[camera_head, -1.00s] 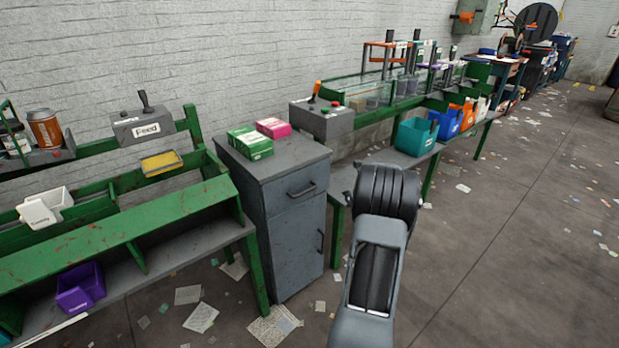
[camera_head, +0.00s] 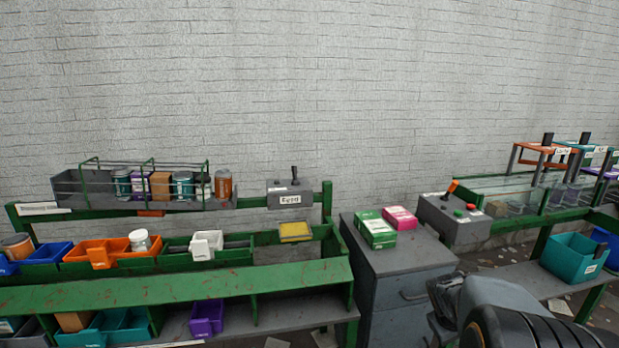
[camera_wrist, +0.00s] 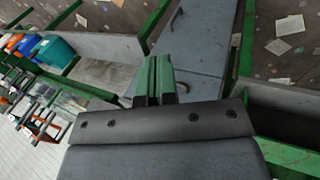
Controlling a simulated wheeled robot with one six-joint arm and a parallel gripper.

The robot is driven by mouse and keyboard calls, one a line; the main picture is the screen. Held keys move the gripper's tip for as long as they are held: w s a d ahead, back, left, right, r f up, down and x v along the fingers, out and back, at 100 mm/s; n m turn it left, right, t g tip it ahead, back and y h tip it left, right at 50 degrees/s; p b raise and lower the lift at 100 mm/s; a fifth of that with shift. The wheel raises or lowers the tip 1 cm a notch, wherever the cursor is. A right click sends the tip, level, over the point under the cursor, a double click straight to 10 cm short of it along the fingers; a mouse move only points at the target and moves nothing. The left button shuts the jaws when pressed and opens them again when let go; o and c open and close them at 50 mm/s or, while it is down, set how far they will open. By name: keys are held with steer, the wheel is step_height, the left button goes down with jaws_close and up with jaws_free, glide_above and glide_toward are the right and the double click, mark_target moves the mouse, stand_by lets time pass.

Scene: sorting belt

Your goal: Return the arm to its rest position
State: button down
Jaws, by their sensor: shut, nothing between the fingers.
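My gripper (camera_wrist: 158,76) shows in the wrist view. Its two fingers are side by side and shut, with nothing held. Behind it in that view is the grey cabinet (camera_wrist: 196,45). In the head view my arm (camera_head: 510,310) is a dark, rounded shape at the bottom right, in front of the grey cabinet (camera_head: 395,258). The gripper itself is outside the head view, so the arm's full pose is hidden there.
A green box (camera_head: 376,232) and a pink box (camera_head: 400,217) lie on the cabinet. A green bench (camera_head: 180,285) with bins runs left. A control box (camera_head: 453,222) and a teal bin (camera_head: 574,262) stand right. Papers (camera_wrist: 287,28) litter the floor.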

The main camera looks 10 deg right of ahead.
steer(key=s+a+r+y+p, duration=0.1)
steer(key=a+r+p, duration=0.2)
steer(key=a+r, duration=0.3)
steer(key=s+a+r+t+y+p, duration=0.1)
steer(key=a+r+p, duration=0.3)
steer(key=a, duration=0.6)
steer(key=s+a+r+t+y+p, duration=0.1)
steer(key=s+a+r+y+p, duration=0.2)
steer(key=a+r, duration=0.5)
steer(key=shift+s+a+r+p, duration=0.25)
steer(key=shift+a+r+p, duration=0.15)
steer(key=shift+a, duration=0.05)
